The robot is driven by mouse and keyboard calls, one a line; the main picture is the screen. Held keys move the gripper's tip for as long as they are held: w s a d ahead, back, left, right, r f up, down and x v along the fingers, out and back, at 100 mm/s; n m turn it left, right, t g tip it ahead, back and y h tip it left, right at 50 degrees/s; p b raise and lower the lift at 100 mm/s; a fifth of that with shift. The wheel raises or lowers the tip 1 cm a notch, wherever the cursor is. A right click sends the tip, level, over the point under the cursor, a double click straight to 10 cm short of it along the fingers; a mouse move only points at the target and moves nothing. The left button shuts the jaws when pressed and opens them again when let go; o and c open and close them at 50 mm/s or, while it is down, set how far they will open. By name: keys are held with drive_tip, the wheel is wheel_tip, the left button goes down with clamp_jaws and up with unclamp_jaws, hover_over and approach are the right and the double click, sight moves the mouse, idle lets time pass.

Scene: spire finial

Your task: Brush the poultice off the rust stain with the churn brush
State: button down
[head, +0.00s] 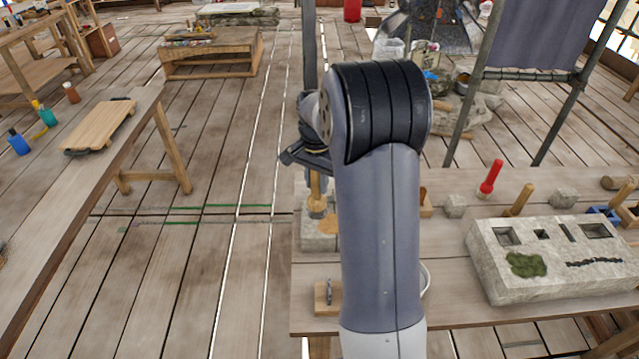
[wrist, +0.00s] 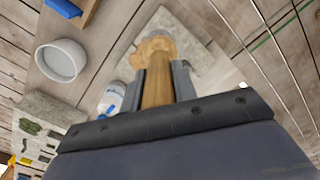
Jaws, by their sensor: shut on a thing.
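My gripper (head: 314,172) points down over the front table, partly hidden behind my arm in the head view. In the wrist view its two fingers (wrist: 158,84) are shut on the wooden handle of the churn brush (wrist: 157,88). The brush (head: 316,197) stands about upright, its head low over a pale stone block (head: 313,243). A tan-orange patch, seemingly the poultice (head: 329,225), shows on the block beside the brush head. In the wrist view the block (wrist: 190,38) lies beyond the brush's tan head. I cannot tell whether the bristles touch it. No rust stain can be made out.
A larger carved stone (head: 530,285) with moss and square holes stands at the right. A red-handled tool (head: 491,178) is behind it. A small wooden piece with a metal part (head: 328,297) lies near the front edge. A white bowl (wrist: 62,60) shows in the wrist view.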

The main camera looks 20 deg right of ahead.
sight(318, 201)
drive_tip(key=shift+f+b, duration=2.05)
drive_tip(key=shift+f, duration=0.65)
drive_tip(key=shift+f+b, duration=0.5)
drive_tip(key=shift+f, duration=0.25)
drive_tip(key=shift+d, duration=0.1)
drive_tip(key=shift+s+d, duration=0.3)
drive_tip(key=shift+d, duration=0.3)
drive_tip(key=shift+s+d, duration=0.3)
drive_tip(key=shift+d, duration=0.3)
drive_tip(key=shift+d, duration=0.1)
drive_tip(key=shift+s+d, duration=0.35)
drive_tip(key=shift+d, duration=0.45)
drive_tip(key=shift+s+d, duration=0.3)
drive_tip(key=shift+d, duration=0.55)
drive_tip(key=shift+s+d, duration=0.35)
drive_tip(key=shift+d, duration=0.45)
drive_tip(key=shift+s+d, duration=0.3)
drive_tip(key=shift+d, duration=0.35)
drive_tip(key=shift+s+d, duration=0.25)
drive_tip(key=shift+d, duration=0.35)
drive_tip(key=shift+w, duration=0.1)
